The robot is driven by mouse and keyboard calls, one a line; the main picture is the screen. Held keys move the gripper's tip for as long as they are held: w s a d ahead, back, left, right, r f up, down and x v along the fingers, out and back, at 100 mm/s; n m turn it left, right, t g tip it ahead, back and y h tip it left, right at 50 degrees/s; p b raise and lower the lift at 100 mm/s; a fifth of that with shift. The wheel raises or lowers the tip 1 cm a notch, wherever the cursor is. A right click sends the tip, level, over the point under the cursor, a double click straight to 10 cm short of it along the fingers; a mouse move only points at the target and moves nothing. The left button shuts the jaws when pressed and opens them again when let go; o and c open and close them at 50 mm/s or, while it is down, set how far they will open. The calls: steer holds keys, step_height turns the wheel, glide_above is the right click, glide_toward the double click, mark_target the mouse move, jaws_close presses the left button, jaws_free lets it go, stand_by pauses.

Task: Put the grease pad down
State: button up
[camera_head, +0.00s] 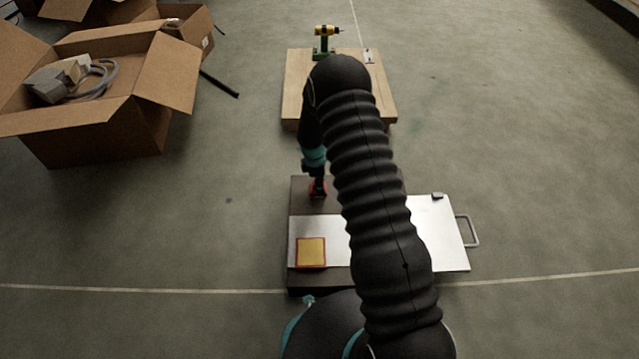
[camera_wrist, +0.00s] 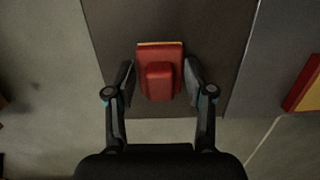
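The grease pad, as I take it, is a red block with a raised red grip (camera_wrist: 159,82) and a thin yellow edge, seen in the wrist view. It sits on the dark surface of a low stand (camera_head: 302,200). My gripper (camera_wrist: 160,80) is open, with one finger on each side of the pad and small gaps between the fingers and the grip. In the head view my arm hides much of the stand, and a bit of red shows beneath my gripper (camera_head: 317,187).
A yellow square with a red border (camera_head: 311,252) lies on the stand's pale plate (camera_head: 440,235), which has a handle (camera_head: 468,231) at right. A wooden platform (camera_head: 292,85) with a drill (camera_head: 325,40) stands behind. Open cardboard boxes (camera_head: 110,130) are at left. Floor at right is clear.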

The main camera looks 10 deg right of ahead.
steer(key=s+r+m+t+p, duration=0.1)
steer(key=s+r+m+p, duration=0.15)
steer(key=r, duration=2.45)
steer(key=s+r+m+t, duration=0.2)
steer(key=s+r+m, duration=0.3)
steer(key=s+r, duration=0.65)
steer(key=s+r+m+t, duration=0.1)
steer(key=s+r+m, duration=0.1)
steer(key=s, duration=0.5)
steer(key=s+r+m+t+y, duration=0.1)
steer(key=s+r+m, duration=0.2)
steer(key=s, duration=0.5)
steer(key=s+r+m, duration=0.3)
steer(key=s+r, duration=0.1)
steer(key=s, duration=0.3)
steer(key=shift+s+a+r+t+b, duration=0.2)
steer(key=shift+a+r+t+b, duration=0.15)
steer(key=shift+t, duration=0.05)
